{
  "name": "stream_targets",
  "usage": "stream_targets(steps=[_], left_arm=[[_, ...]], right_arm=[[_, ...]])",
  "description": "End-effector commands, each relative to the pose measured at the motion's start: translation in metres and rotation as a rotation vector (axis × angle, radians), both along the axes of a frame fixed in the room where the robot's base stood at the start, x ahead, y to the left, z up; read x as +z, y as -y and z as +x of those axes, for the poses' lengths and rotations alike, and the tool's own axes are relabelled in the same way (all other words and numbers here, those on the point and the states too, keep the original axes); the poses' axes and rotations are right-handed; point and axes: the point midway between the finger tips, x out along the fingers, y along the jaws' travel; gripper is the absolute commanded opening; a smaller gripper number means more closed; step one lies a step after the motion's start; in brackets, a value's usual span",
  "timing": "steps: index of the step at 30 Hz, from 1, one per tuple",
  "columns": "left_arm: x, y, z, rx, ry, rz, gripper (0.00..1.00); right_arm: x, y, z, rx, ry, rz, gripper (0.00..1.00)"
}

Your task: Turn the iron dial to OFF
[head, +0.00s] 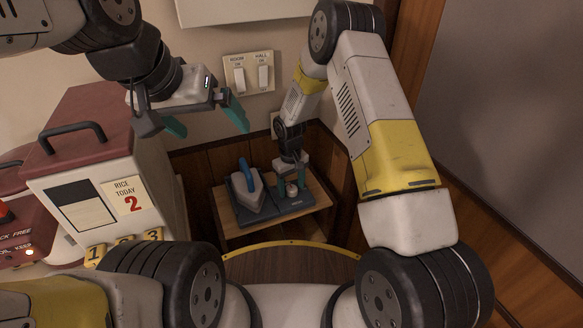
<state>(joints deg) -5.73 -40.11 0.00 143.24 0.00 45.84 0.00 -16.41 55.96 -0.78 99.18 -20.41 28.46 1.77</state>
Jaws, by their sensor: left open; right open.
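The iron (247,188), grey with a blue handle, sits on the left part of a dark base (262,217) on a small wooden shelf. The small round dial (291,189) is on the right part of this base. My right gripper (292,190) points down over the dial, its teal fingers apart on either side of it. I cannot tell whether the fingers touch the dial. The dial's marks and setting are too small to read. My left gripper (207,121) is open and empty, high to the left in front of the wall.
A wall plate (249,73) with two switches, labelled ROOM and HALL, is behind the grippers. A rice dispenser (112,180) with a red lid and a red-brown cooker (30,225) stand at left. The wooden shelf (318,200) is boxed in by low panels.

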Motion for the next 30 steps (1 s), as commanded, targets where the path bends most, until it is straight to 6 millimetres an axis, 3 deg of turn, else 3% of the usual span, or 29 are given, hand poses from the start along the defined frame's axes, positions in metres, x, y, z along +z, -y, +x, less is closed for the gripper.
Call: stream_targets(steps=[5,18,30], left_arm=[[0.0,0.0,0.0,0.0,0.0,0.0,1.0],[0.0,0.0,0.0,0.0,0.0,0.0,1.0],[0.0,0.0,0.0,0.0,0.0,0.0,1.0]], right_arm=[[0.007,0.0,0.0,0.0,0.001,0.001,0.59],[0.072,-0.002,-0.001,-0.001,0.001,0.001,0.59],[0.078,-0.002,-0.001,0.0,0.0,0.0,0.59]])
